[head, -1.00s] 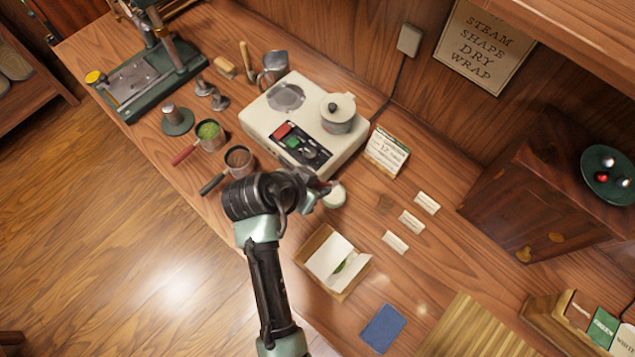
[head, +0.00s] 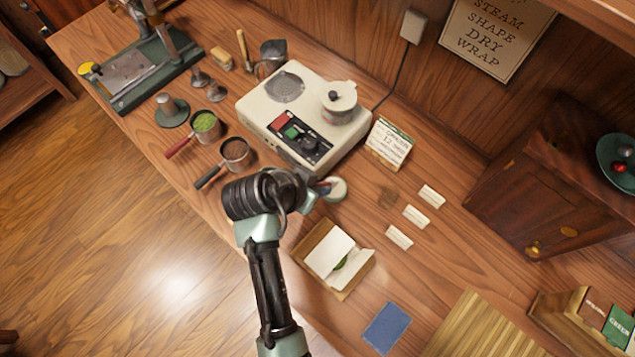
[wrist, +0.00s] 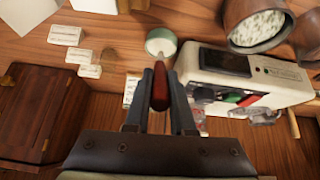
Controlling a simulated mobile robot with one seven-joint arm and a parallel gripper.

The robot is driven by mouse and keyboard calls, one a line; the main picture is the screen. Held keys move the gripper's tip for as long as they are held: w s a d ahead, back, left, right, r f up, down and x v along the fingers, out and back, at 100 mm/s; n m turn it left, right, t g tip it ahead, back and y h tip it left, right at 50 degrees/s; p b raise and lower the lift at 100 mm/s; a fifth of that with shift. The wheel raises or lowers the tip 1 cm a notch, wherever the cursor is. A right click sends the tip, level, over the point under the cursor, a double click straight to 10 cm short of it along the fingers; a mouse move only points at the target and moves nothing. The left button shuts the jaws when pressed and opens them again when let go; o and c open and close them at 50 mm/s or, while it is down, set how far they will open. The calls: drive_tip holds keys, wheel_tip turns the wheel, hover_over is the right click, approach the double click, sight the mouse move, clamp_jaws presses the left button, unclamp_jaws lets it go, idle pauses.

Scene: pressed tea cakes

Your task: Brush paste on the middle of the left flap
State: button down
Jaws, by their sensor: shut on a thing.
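My gripper (head: 320,188) is shut on a brush with a dark red handle (wrist: 160,88), which shows between the fingers in the wrist view. I cannot make out the bristles. The round pale paste pot (head: 337,189) with a green rim stands just beyond the fingertips; it also shows in the wrist view (wrist: 161,42). I cannot tell whether the brush touches it. The open box (head: 315,284) sits nearer the desk's front, below the gripper in the head view. Its white left flap (head: 327,248) and right flap (head: 358,262) lie over it, with something green between.
The cream steamer (head: 262,120) with a lidded pot stands behind the gripper. Two handled cups (head: 235,154) are to the left. Small white labels (head: 415,216), a calendar card (head: 389,143) and a blue cloth (head: 387,327) are to the right.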

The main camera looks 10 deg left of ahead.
drive_tip(key=shift+f+b, duration=0.35)
drive_tip(key=shift+f, duration=0.2)
idle(0.4)
drive_tip(key=shift+s+f, duration=0.15)
drive_tip(key=shift+f, duration=0.05)
idle(1.0)
drive_tip(key=shift+r, duration=0.15)
wheel_tip(320, 180, up, 7)
drive_tip(key=p, duration=0.7)
idle(0.7)
